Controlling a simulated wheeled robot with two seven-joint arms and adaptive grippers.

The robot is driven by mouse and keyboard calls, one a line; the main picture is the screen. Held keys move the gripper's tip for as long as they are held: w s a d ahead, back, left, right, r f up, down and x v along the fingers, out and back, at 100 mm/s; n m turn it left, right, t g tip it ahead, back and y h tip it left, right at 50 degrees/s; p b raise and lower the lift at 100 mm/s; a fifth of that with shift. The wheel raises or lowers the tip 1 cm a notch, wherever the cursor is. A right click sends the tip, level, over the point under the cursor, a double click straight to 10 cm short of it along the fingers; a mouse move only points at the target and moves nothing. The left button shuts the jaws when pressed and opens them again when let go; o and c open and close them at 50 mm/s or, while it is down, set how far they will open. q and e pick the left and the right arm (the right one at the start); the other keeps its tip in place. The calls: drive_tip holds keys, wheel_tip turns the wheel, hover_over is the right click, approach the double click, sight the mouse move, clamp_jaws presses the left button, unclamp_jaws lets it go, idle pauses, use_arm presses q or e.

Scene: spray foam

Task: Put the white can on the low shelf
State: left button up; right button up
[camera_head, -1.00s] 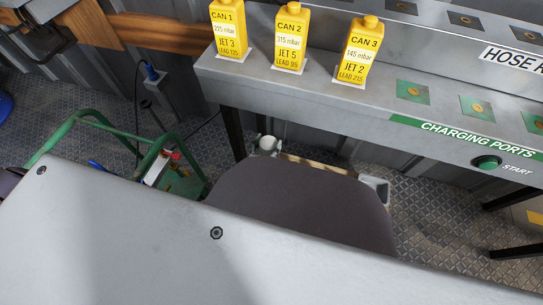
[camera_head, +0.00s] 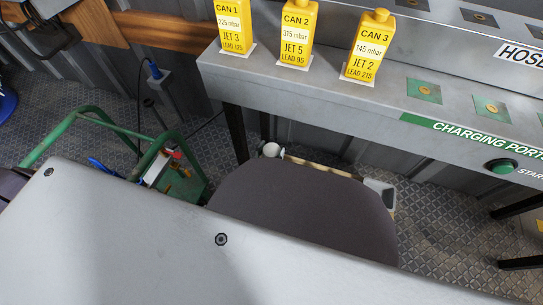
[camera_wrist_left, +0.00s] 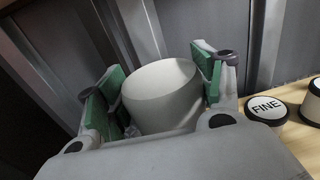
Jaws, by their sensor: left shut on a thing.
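The white can (camera_wrist_left: 160,95) fills the middle of the left wrist view, between the green-padded fingers of my left gripper (camera_wrist_left: 158,82). The gripper is shut on it, and the can looks tilted in that picture. In the head view the can (camera_head: 271,149) is a small white disc under the bench, at the left end of the low wooden shelf (camera_head: 318,167). The shelf (camera_wrist_left: 302,128) also shows at the right of the wrist view, beside the gripper. I cannot tell whether the can touches the shelf. My right gripper is not in view.
A black-and-white lid marked FINE (camera_wrist_left: 266,107) stands on the shelf close to the right finger, with another dark-topped container (camera_wrist_left: 315,95) beyond. Corrugated wall (camera_wrist_left: 200,22) is behind. Yellow cans (camera_head: 296,38) stand on the metal bench (camera_head: 330,90) above. A green-framed cart (camera_head: 150,160) is at left.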

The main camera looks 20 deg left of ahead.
use_arm(q)
drive_tip(key=shift+f+b, duration=0.75)
drive_tip(key=shift+f, duration=0.95)
drive_tip(key=o, duration=1.3)
drive_tip(key=shift+f, duration=0.15)
drive_tip(key=shift+c, duration=0.2)
drive_tip(key=shift+s, duration=0.1)
drive_tip(key=shift+s, duration=0.35)
drive_tip(key=p, duration=0.3)
approach(268, 163)
drive_tip(key=shift+w, duration=0.9)
